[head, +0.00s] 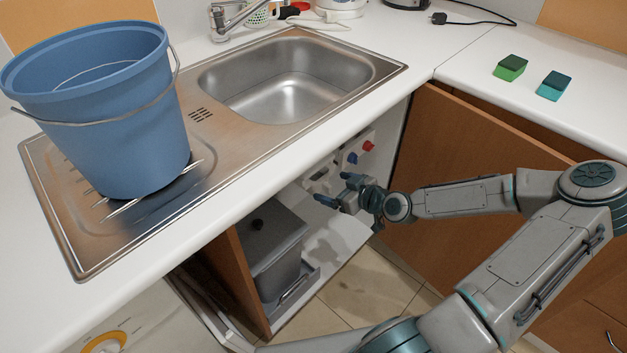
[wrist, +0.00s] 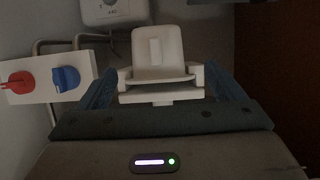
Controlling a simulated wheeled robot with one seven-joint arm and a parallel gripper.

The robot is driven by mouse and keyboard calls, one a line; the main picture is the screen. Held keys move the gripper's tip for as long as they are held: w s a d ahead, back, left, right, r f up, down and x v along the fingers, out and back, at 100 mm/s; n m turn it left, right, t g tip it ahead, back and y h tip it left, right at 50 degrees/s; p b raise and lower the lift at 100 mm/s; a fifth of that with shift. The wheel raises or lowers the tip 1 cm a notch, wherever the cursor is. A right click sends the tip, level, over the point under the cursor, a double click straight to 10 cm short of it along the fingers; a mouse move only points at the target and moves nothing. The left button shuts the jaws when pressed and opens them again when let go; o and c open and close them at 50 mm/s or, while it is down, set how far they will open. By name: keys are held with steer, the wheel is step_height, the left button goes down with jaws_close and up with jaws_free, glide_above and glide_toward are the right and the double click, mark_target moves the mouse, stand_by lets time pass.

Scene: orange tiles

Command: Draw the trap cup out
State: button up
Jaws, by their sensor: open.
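In the wrist view, a pale, boxy piece with a raised upright tab, which looks like the trap cup (wrist: 172,50), sits between the fingers of my gripper (wrist: 162,72). A ledged pale part lies across its lower front. The fingers stand open to its left and right; I cannot tell whether either touches it. In the head view, my gripper (head: 338,189) reaches into the open cabinet under the sink, and the cup cannot be made out clearly there.
A red knob (wrist: 18,84) and blue knob (wrist: 66,78) sit on a white plate left of the cup. A grey bin (head: 273,250) stands in the cabinet, left of my gripper. The cabinet door (head: 445,165) stands open on the right. A blue bucket (head: 125,120) is on the drainboard.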

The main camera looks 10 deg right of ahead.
mark_target(326, 183)
steer(key=shift+f+b+x, duration=0.2)
steer(key=shift+b+x, duration=0.5)
steer(key=shift+x, duration=2.85)
steer(key=shift+d, duration=0.25)
steer(key=c, duration=1.3)
steer(key=shift+r, duration=0.25)
